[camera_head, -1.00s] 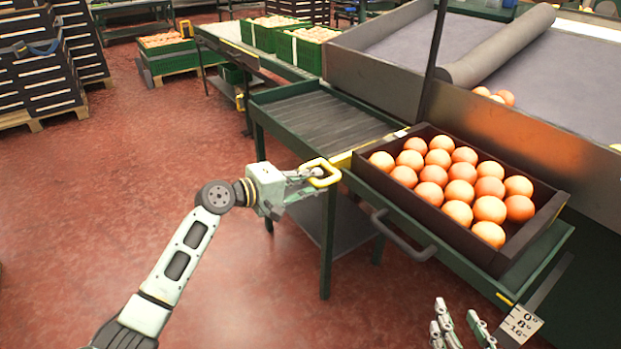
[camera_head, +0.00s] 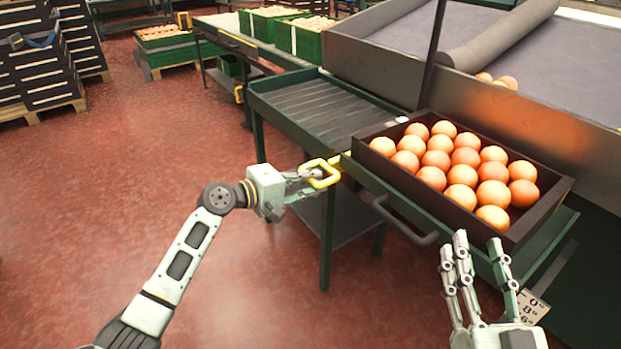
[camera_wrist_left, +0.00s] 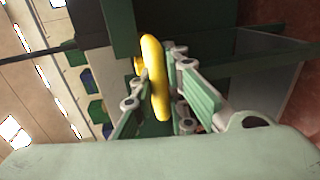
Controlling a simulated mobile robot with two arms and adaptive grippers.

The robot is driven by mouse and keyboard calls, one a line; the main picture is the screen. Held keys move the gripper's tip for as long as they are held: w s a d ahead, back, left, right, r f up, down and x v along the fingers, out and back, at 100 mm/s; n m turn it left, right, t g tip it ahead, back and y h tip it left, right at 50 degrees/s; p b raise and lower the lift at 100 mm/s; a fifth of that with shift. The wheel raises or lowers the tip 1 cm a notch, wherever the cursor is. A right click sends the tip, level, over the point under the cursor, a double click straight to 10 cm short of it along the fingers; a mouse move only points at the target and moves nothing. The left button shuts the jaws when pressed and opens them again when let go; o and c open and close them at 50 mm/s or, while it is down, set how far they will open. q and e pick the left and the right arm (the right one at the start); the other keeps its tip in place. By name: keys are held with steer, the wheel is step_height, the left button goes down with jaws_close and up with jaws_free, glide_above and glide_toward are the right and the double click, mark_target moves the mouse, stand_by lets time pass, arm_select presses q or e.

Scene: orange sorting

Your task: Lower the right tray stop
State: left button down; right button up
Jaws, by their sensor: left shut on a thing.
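The yellow loop handle (camera_head: 331,180) of the tray stop is at the front edge, between the empty slatted tray and the orange crate. My left gripper (camera_head: 312,173) is shut on this handle; its fingers lie on both sides of the yellow loop (camera_wrist_left: 155,80) in the left wrist view. Only a short yellow piece of the stop's bar shows beside the crate; the rest is hidden or below the tray edge. A dark crate of oranges (camera_head: 559,190) sits on the right tray. My right gripper (camera_head: 478,258) is open and empty, in front of the crate's near side.
The slatted tray (camera_head: 320,105) left of the crate is empty. A dark grey bar handle (camera_head: 405,225) juts out under the crate. A dark upright post (camera_head: 432,55) stands behind. A scale label (camera_head: 532,307) is at lower right. The red floor (camera_head: 130,190) at left is clear.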

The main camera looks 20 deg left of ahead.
arm_select(q)
steer(key=shift+s+f, duration=0.1)
steer(key=shift+f, duration=0.3)
steer(key=c, duration=1.7)
jaws_free()
steer(key=shift+a, duration=0.1)
steer(key=shift+c, duration=0.2)
steer(key=shift+r, duration=0.1)
steer(key=shift+r, duration=0.1)
steer(key=v, duration=1.2)
